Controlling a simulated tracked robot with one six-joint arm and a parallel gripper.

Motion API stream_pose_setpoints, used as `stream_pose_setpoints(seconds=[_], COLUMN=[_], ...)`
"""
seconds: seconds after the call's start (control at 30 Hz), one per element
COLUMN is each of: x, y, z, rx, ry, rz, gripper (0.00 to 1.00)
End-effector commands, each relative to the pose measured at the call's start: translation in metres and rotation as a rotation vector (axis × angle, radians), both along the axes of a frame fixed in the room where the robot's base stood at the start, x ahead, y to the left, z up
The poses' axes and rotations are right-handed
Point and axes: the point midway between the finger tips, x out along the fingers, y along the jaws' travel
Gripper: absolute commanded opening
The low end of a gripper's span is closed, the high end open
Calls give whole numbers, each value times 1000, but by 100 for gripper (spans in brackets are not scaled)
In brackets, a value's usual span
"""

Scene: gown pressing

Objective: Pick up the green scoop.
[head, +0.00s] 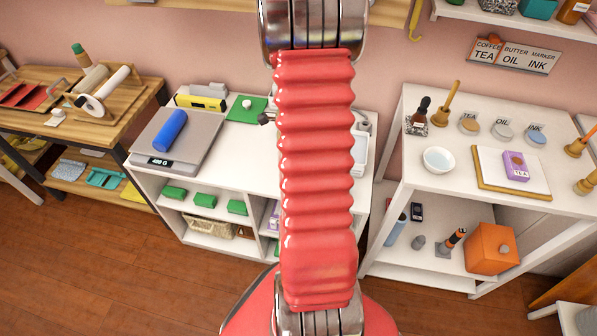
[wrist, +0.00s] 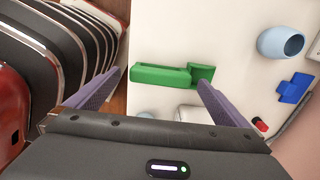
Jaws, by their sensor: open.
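The green scoop (wrist: 162,77) lies on a white top in the wrist view, with its long bar to the left and a short, boxy green end to the right. My gripper (wrist: 159,79) is open and empty, with one purple finger to each side of the scoop in the picture. The right finger overlaps the view close to the boxy end. I cannot tell how high the fingers are above the scoop. In the head view my red arm covers the middle, and I make out neither the scoop nor the gripper.
In the wrist view, a pale blue cup (wrist: 281,43), a blue piece (wrist: 295,88) and a small red item (wrist: 261,125) lie right of the scoop. A white object (wrist: 193,113) sits just below it. The head view shows a scale (head: 178,142) and a green mat (head: 247,109).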

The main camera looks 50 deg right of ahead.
Motion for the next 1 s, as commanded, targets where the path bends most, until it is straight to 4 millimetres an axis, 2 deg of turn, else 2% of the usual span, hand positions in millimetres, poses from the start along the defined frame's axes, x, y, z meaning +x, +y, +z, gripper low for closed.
stream_pose_setpoints(seconds=[0.43, 1.0], x=[0, 1], y=[-3, -3], z=[-46, -49], rx=[2, 0], ry=[2, 0], rz=[0, 1], gripper=[100, 100])
